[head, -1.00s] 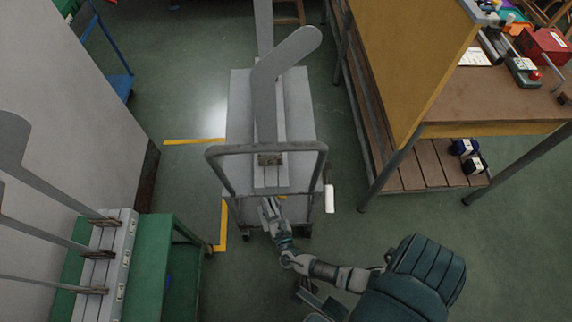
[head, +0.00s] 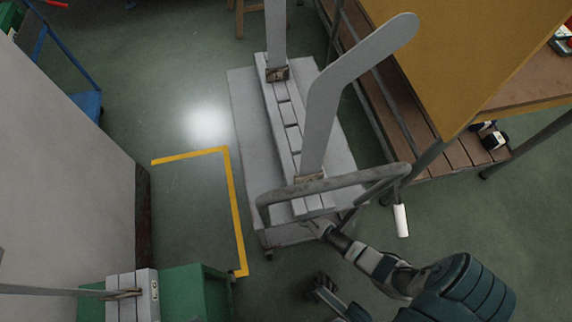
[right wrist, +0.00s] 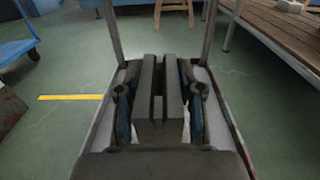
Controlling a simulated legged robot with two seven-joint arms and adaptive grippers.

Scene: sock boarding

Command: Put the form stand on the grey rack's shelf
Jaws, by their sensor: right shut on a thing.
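A form stand (head: 292,128), a long pale grey base with two upright grey forms (head: 322,118), lies along a grey wheeled rack (head: 250,130). The rack's curved handle bar (head: 280,195) crosses above the stand's near end. My right gripper (head: 320,227) is at that near end, low by the rack's edge, and is shut on the stand's end as far as I can see. A grey surface (right wrist: 222,112) of the rack spreads below. My left gripper is out of view.
A wooden table (head: 525,85) with a lower slatted shelf (head: 440,160) stands close on the right. A green bench (head: 190,290) with another grey form base (head: 133,297) is at lower left. Yellow floor tape (head: 235,205) and open green floor lie left of the rack.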

